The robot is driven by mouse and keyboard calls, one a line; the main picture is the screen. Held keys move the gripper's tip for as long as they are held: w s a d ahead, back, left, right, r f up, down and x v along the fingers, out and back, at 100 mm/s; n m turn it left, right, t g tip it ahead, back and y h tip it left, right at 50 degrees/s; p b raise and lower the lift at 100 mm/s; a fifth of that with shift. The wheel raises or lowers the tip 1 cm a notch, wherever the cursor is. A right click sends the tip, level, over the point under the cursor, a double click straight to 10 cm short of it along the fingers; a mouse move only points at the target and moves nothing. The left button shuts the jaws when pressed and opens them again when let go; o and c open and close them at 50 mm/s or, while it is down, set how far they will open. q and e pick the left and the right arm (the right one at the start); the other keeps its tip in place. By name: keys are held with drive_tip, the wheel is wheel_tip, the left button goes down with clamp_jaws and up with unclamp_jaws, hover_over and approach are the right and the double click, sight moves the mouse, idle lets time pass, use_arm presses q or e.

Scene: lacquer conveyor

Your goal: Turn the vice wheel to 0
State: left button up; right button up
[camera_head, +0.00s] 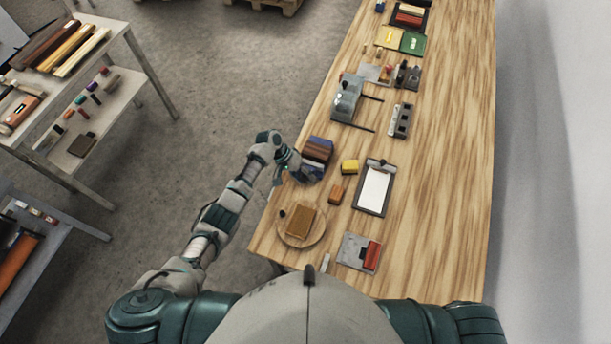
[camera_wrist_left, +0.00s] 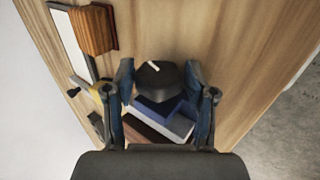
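A round black wheel (camera_wrist_left: 158,78) with a short white mark pointing toward the upper left sits on a block with blue, grey and brown parts in the left wrist view. The blue and brown block (camera_head: 318,148) stands at the table's left edge in the head view; I take it to be the vice. My left gripper (camera_head: 304,176) is beside it, covering its near side. In the left wrist view, the open fingers of my left gripper (camera_wrist_left: 160,70) stand either side of the wheel, close to its rim; I cannot tell whether they touch. No number scale is readable. My right gripper is not in view.
On the wooden table (camera_head: 440,150) stand a yellow block (camera_head: 349,167), an orange-brown block (camera_head: 336,194), a clipboard (camera_head: 375,188), a round board (camera_head: 318,238) with a brown block and a grey machine with two rods (camera_head: 346,100). The table's right side is clear.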

use_arm(q)
drive_tip(key=shift+o, duration=0.4)
drive_tip(key=shift+w+a+r, duration=0.15)
drive_tip(key=shift+a+r, duration=0.05)
drive_tip(key=shift+r, duration=0.05)
drive_tip(key=v, duration=1.1)
drive_tip(key=shift+r, duration=0.2)
drive_tip(key=shift+a, duration=0.15)
